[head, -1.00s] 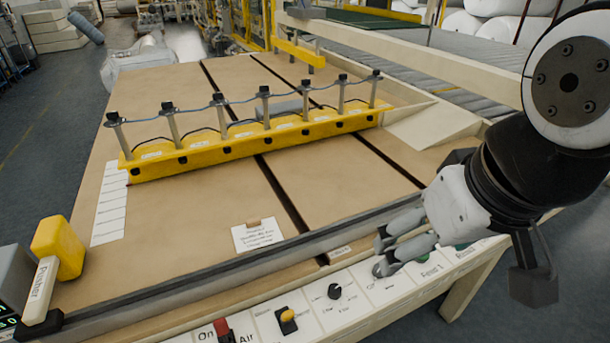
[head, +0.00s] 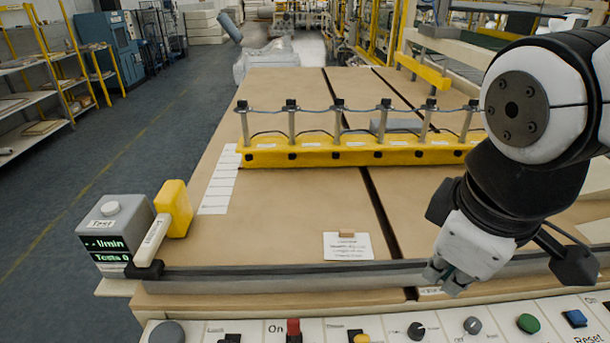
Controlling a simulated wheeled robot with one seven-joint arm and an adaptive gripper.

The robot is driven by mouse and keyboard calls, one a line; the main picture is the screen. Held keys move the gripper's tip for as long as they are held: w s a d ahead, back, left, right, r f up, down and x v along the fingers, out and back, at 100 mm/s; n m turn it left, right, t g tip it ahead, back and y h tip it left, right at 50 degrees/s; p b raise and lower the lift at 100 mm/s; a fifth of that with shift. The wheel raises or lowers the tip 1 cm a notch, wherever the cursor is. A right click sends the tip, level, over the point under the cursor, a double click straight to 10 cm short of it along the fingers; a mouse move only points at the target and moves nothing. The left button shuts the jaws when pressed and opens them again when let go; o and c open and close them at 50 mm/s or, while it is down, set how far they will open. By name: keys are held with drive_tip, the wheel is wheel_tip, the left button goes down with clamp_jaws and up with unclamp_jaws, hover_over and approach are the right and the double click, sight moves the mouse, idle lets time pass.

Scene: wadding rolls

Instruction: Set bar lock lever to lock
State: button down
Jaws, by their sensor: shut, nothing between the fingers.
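My gripper (head: 440,278) is shut and empty at the right, over the front rail of the table and behind the control panel. Its fingertips point down and left, apart from the panel's controls. On the panel's left part, a small black control (head: 230,337) stands below a faint label that I cannot read surely. It is cut by the bottom edge, so I cannot tell whether it is the bar lock lever or how it is set. A yellow bar (head: 300,156) with several upright posts lies across the table.
The control panel (head: 190,328) also carries a red lever (head: 293,328), a yellow-topped control (head: 361,338), knobs, a green button (head: 528,323) and a blue button (head: 575,318).

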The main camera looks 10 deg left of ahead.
drive_tip(key=w+a+f+n+b, duration=0.1)
drive_tip(key=a+f+n, duration=0.4)
drive_tip(key=a+n, duration=0.45)
drive_tip(key=s+a+f+n+g+b, duration=0.1)
drive_tip(key=s+a+f+n, duration=0.4)
drive_tip(key=a+n, duration=0.4)
drive_tip(key=s+a+f+n+g+b, duration=0.1)
drive_tip(key=s+a+f+n+g, duration=0.1)
drive_tip(key=s+a+f+n, duration=0.4)
drive_tip(key=a+n, duration=0.2)
drive_tip(key=a, duration=0.3)
drive_tip(key=shift+s+a+n+b, duration=0.25)
drive_tip(key=shift+a+n+b, duration=0.05)
drive_tip(key=shift+n, duration=0.05)
drive_tip(key=f, duration=0.3)
drive_tip(key=w+f+b, duration=0.1)
drive_tip(key=f, duration=0.2)
drive_tip(key=w+f, duration=0.1)
drive_tip(key=f, duration=0.2)
drive_tip(key=shift+w+a+b, duration=0.15)
drive_tip(key=shift+a+b, duration=0.1)
drive_tip(key=shift+b, duration=0.05)
drive_tip(key=shift+w+a+r, duration=0.2)
drive_tip(key=shift+w+a, duration=0.05)
drive_tip(key=shift+w, duration=0.45)
